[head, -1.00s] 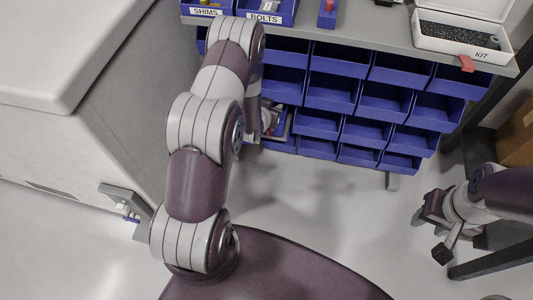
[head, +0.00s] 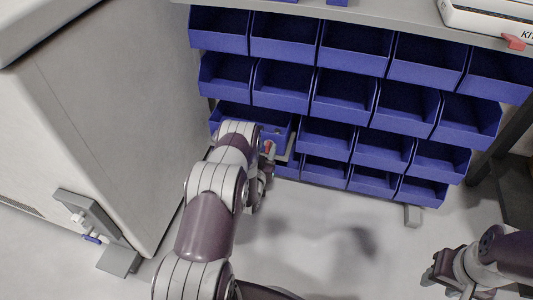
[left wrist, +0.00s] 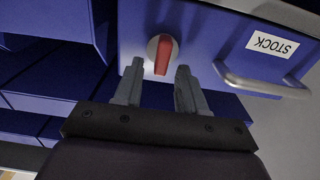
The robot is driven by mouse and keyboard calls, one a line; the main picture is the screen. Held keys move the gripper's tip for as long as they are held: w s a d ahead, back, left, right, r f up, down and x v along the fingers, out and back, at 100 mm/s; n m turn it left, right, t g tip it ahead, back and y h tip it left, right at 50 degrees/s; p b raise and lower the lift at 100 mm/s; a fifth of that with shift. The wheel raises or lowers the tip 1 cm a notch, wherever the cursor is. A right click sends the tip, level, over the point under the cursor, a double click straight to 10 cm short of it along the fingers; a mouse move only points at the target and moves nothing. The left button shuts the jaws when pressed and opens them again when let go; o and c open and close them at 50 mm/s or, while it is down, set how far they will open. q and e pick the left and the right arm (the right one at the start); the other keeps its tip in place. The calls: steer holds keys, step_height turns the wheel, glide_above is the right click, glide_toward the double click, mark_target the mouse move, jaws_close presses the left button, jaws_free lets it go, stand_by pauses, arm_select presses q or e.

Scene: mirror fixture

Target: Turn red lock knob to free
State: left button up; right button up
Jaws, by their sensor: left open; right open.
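The red lock knob (left wrist: 162,54) sits on a pale round base on the blue front of a drawer (left wrist: 210,45) labelled STOCK, which appears upside down in the left wrist view. Its red bar points roughly up and down in that picture. My left gripper (left wrist: 160,68) is open, with one finger on each side of the knob's lower end; contact cannot be told. In the head view the knob (head: 267,147) is a small red spot beside my left gripper (head: 266,168), partly hidden by my arm. My right gripper (head: 437,272) is open and empty at the lower right.
A metal bar handle (left wrist: 262,87) stands out from the drawer beside the label. Rows of blue bins (head: 350,95) fill the rack under a grey shelf (head: 400,20). A large pale cabinet (head: 110,110) stands close on the left. The floor (head: 340,235) is clear.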

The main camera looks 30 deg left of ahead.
arm_select(q)
steer(key=shift+w+a+r, duration=0.1)
steer(key=shift+w, duration=0.4)
jaws_close()
